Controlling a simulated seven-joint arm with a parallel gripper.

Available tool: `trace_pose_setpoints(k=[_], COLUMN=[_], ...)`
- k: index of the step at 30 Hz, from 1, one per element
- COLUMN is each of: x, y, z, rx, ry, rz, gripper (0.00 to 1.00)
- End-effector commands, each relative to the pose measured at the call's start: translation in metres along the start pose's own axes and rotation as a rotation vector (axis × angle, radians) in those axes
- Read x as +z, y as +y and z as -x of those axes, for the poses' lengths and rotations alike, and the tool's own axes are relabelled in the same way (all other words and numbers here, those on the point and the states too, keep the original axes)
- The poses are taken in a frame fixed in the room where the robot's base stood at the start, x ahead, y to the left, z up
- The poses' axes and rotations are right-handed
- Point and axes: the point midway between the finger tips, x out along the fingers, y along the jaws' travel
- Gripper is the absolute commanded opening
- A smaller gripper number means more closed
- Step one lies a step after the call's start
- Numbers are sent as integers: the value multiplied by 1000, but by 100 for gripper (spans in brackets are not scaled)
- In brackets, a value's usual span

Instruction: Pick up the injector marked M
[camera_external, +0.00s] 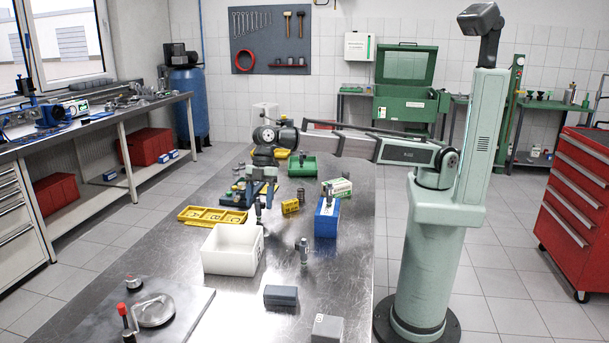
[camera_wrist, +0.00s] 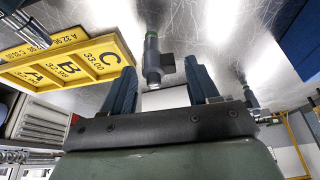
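In the wrist view, an injector (camera_wrist: 152,62) with a grey body, a green band and a side connector shows between my gripper's two blue fingers (camera_wrist: 161,88). The fingers are apart, with a gap on both sides of it. In the external view, my gripper (camera_external: 261,196) points down over the bench, and the injector (camera_external: 258,214) shows under it, partly hidden. A second injector (camera_external: 303,252) stands on the bench to the right of the white box; it also shows in the wrist view (camera_wrist: 250,97). I cannot read a letter M on any injector.
A white box (camera_external: 230,258) and a yellow lettered tray (camera_external: 206,221) are close to my gripper. A blue block (camera_external: 326,222) with a dark part on top stands to the right. Grey boxes (camera_external: 281,296) lie nearer the camera.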

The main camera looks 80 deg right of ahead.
Motion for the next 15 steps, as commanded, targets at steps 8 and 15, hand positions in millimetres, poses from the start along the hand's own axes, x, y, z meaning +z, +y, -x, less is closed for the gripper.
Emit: trace_pose_setpoints(k=[8, 15], x=[0, 0], y=[0, 0], z=[0, 0], rx=[0, 0], ry=[0, 0], rz=[0, 0], gripper=[33, 10])
